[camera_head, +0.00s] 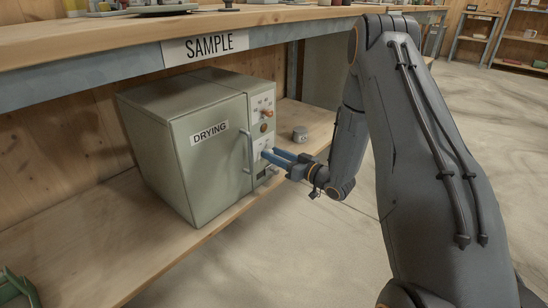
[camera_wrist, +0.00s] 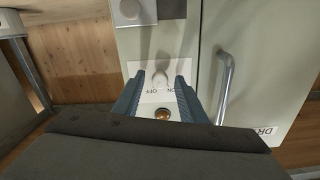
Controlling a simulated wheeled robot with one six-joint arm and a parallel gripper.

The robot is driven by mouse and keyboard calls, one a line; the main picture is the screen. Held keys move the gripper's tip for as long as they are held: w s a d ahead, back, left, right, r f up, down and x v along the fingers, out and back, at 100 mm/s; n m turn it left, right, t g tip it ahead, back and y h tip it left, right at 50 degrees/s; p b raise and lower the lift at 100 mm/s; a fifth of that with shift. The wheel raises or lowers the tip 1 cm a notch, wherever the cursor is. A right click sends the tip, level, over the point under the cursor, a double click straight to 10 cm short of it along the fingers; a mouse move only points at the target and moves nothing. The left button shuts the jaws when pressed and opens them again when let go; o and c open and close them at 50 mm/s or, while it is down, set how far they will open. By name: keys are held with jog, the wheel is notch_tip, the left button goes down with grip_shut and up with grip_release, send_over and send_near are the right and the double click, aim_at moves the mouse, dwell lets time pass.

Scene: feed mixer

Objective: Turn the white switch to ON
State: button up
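The white switch (camera_wrist: 161,79) is a round knob on the pale control panel of the drying oven (camera_head: 195,145). OFF and ON labels appear upside down beside it in the wrist view. My gripper (camera_wrist: 160,78) is open, its two blue fingers apart, with the switch seen between the fingertips and a gap on each side. I cannot tell whether the tips reach past the knob's face. In the head view my gripper (camera_head: 267,153) is at the panel, and its fingers mostly hide the switch. The knob's pointer direction is unclear.
An orange-red lamp or button (camera_wrist: 162,114) sits on the panel near the switch. The oven's door handle (camera_wrist: 225,85) stands out beside the panel. The bench top (camera_head: 120,38) runs above the oven.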

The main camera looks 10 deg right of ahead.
jog(key=shift+c, duration=0.4)
grip_shut()
jog(key=shift+n+p, duration=0.3)
jog(key=shift+p, duration=0.05)
jog(key=n+p, duration=0.7)
jog(key=n, duration=0.4)
jog(key=shift+s+a+p, duration=0.1)
jog(key=shift+p, duration=0.25)
jog(key=shift+f+n, duration=0.1)
jog(key=shift+n, duration=0.2)
jog(key=shift+o, duration=0.4)
grip_release()
